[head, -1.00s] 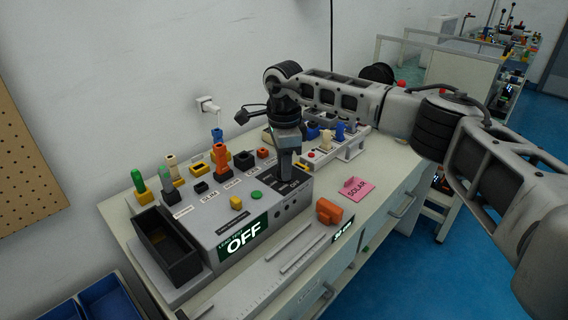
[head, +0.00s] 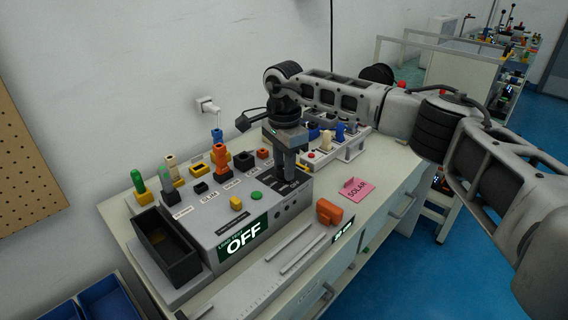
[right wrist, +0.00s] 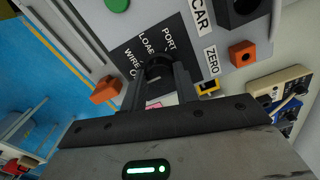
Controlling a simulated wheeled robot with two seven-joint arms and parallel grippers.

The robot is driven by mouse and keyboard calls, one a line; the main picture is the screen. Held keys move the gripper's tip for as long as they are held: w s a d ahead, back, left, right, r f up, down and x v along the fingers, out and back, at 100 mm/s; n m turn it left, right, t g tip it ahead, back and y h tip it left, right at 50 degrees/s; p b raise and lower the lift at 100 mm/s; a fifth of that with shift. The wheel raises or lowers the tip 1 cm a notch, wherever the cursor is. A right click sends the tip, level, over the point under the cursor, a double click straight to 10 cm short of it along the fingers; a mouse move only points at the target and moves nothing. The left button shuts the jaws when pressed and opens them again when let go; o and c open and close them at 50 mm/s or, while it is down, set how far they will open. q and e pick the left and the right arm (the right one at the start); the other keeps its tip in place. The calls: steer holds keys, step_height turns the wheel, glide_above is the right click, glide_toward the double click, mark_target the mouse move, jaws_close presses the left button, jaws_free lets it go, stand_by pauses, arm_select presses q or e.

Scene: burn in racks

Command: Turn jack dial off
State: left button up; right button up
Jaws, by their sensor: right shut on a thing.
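The jack dial (right wrist: 158,66) is a dark knob on a black plate (right wrist: 128,50) with white words such as WIRE, LOAD and PORT; one further label is partly covered. My right gripper (right wrist: 160,74) points down over it, its two fingers shut on the dial. In the head view my right gripper (head: 287,176) stands on the top of the grey test box (head: 215,225), and the dial is hidden behind the fingers. Which label the dial points at cannot be told. My left gripper is not in view.
A lit OFF display (head: 243,240) is on the box front. Colored plugs, a black bin (head: 165,248), an orange part (head: 329,211) and a pink SOLAR card (head: 356,189) share the bench. A blue-and-white connector rack (head: 340,140) stands right of the gripper.

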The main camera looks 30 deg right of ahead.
steer(key=shift+w+r, duration=0.1)
steer(key=shift+r, duration=0.05)
steer(key=o, duration=1)
step_height(320, 180, up, 16)
steer(key=shift+f+b, duration=0.1)
steer(key=shift+b, duration=0.2)
